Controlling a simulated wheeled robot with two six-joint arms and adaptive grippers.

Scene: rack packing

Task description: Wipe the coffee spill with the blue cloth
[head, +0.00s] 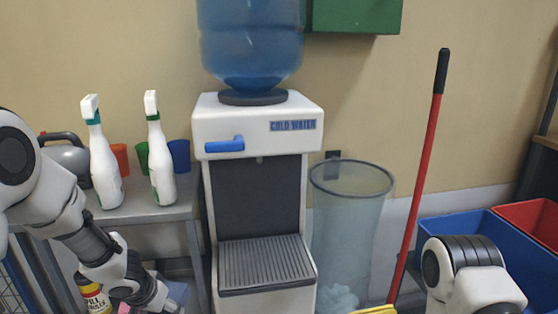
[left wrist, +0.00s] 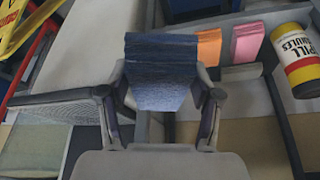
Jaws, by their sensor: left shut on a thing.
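In the left wrist view a folded dark blue cloth (left wrist: 160,78) sits between the two fingers of my left gripper (left wrist: 161,98), which is shut on it. In the head view my left gripper (head: 152,294) is low at the left, below the grey table's top; the cloth is hard to make out there. My right arm shows at the lower right of the head view, but its gripper is out of frame. No coffee spill can be made out in either view.
Orange (left wrist: 208,46) and pink (left wrist: 247,42) cloths and a yellow-labelled spill container (left wrist: 299,62) are beside the blue cloth. A grey table (head: 150,208) holds two spray bottles. A water dispenser (head: 258,125), mesh bin (head: 350,215), red-handled pole (head: 425,170) and blue crate (head: 470,228) stand rightward.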

